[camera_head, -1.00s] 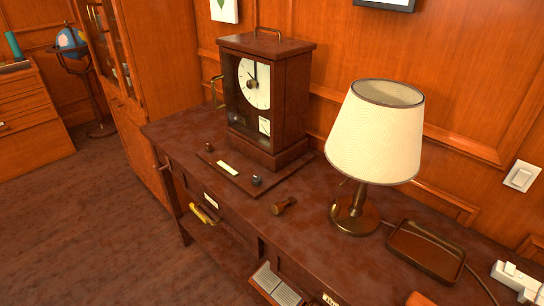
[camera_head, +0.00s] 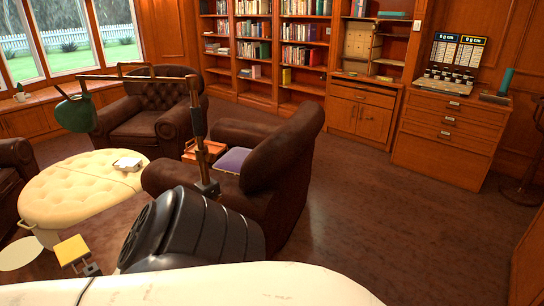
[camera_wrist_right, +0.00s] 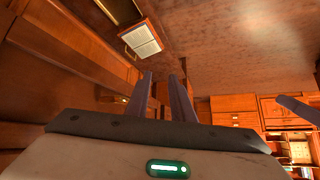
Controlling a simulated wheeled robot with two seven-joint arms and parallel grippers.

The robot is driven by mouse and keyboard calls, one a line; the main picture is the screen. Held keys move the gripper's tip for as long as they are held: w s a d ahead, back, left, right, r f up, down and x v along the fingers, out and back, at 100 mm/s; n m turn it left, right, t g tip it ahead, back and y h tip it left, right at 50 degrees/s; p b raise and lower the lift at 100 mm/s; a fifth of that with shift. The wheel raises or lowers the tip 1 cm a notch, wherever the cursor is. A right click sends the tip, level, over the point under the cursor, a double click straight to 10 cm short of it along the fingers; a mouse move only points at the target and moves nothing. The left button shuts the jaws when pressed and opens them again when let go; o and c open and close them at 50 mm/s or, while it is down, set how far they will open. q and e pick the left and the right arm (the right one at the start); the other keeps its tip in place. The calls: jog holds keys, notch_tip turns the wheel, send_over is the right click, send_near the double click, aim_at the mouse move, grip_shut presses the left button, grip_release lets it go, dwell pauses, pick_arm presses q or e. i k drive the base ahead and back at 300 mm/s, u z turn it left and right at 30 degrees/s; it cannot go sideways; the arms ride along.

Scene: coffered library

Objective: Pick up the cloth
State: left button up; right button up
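I cannot make out a cloth for certain. A small white item (camera_head: 128,163) lies on the cream tufted ottoman (camera_head: 70,190); it is too small to identify. A flat purple item (camera_head: 232,160) lies at the seat of the nearer armchair; I cannot tell whether it is a cushion or folded fabric. In the right wrist view my right gripper (camera_wrist_right: 164,80) shows two grey fingers apart, with nothing between them. My left gripper is not identifiable in either view. A dark and white part of my own arm fills the bottom of the head view.
Brown leather armchairs (camera_head: 285,165) stand around the ottoman. A brass floor-lamp post (camera_head: 200,125) rises in front of the nearer armchair. Bookshelves (camera_head: 263,45) line the back wall, with a drawer cabinet (camera_head: 447,135) at right. Floor between armchair and cabinet is clear.

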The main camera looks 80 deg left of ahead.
aim_at(70, 252)
jog(key=u, duration=2.15)
jog(key=i, duration=0.4)
jog(key=u, duration=3.6)
jog(key=i, duration=2.1)
jog(key=z, duration=3)
